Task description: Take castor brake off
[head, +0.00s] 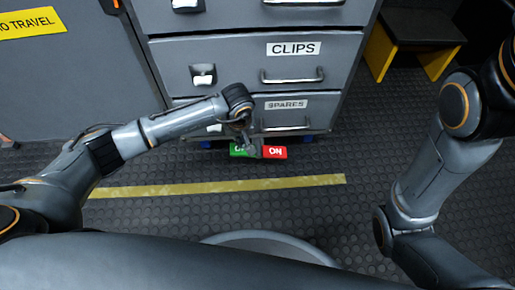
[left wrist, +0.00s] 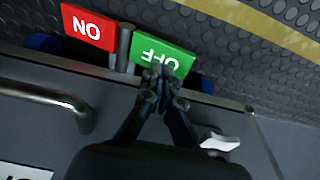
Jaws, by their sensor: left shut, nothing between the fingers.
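The castor brake is a rocker pedal low at the front of a grey drawer cabinet (head: 225,60). Its red ON half (head: 274,153) is on the right in the head view, its green OFF half (head: 236,150) on the left. In the left wrist view the red half (left wrist: 88,27) and green half (left wrist: 175,52) lie either side of a dark post (left wrist: 124,45). My left gripper (head: 251,151) is shut and empty, its fingertips (left wrist: 163,76) overlapping the edge of the green half. Contact and pedal tilt cannot be told. My right gripper is out of view.
Drawers labelled CLIPS (head: 293,49) and SPARES (head: 286,104) have bar handles above the pedal. A yellow floor stripe (head: 220,186) runs before the cabinet. A yellow-legged step (head: 410,35) stands back right.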

